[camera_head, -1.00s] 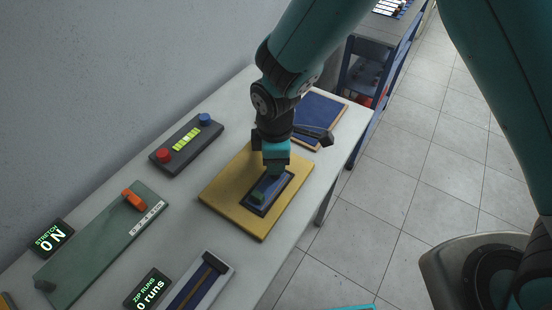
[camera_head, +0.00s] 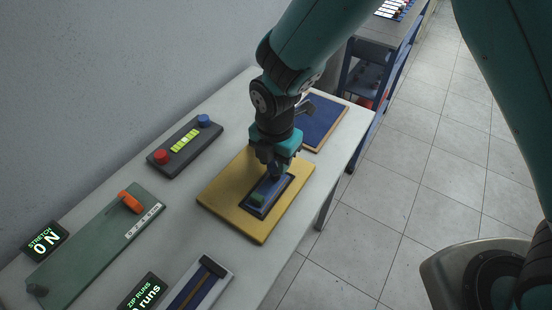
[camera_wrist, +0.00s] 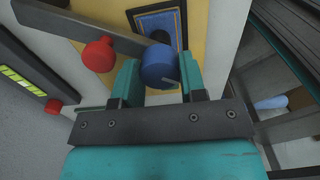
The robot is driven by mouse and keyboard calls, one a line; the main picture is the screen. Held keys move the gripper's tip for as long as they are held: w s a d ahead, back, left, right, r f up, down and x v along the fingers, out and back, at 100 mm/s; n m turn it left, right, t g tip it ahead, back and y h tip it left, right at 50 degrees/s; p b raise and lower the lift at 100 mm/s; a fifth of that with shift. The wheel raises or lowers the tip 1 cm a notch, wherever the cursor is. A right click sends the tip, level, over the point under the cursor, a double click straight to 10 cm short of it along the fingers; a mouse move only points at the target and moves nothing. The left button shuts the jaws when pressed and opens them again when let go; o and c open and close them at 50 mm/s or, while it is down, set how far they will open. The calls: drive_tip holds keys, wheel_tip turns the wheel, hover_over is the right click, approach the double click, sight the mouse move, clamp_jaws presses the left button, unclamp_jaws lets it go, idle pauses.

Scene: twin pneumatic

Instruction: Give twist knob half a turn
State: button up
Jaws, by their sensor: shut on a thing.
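My gripper (camera_head: 274,170) is over the blue, dark-framed inset of the yellow plate (camera_head: 225,196) in the head view. In the wrist view, its two teal fingers (camera_wrist: 163,78) are on either side of a round blue knob (camera_wrist: 158,64) with a pale line on its face. I take this to be the twist knob; my gripper is shut on it. In the head view my gripper hides the knob. A small green piece (camera_head: 258,198) shows at the near end of the inset.
A grey bar (camera_wrist: 128,38) with a red knob (camera_wrist: 98,52) crosses the upper wrist view. A dark panel (camera_head: 185,146) with red and blue buttons lies left of the plate. A green board (camera_head: 90,250) with an orange handle is nearer. Open floor is to the right.

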drive_tip(key=n, duration=0.3)
drive_tip(key=shift+n, duration=0.3)
drive_tip(key=shift+n+b, duration=0.3)
drive_tip(key=shift+n, duration=1.5)
drive_tip(key=o, duration=0.9)
drive_tip(key=shift+r, duration=0.15)
wheel_tip(320, 180, up, 17)
drive_tip(key=shift+r+b, duration=0.1)
drive_tip(key=shift+b, duration=1.15)
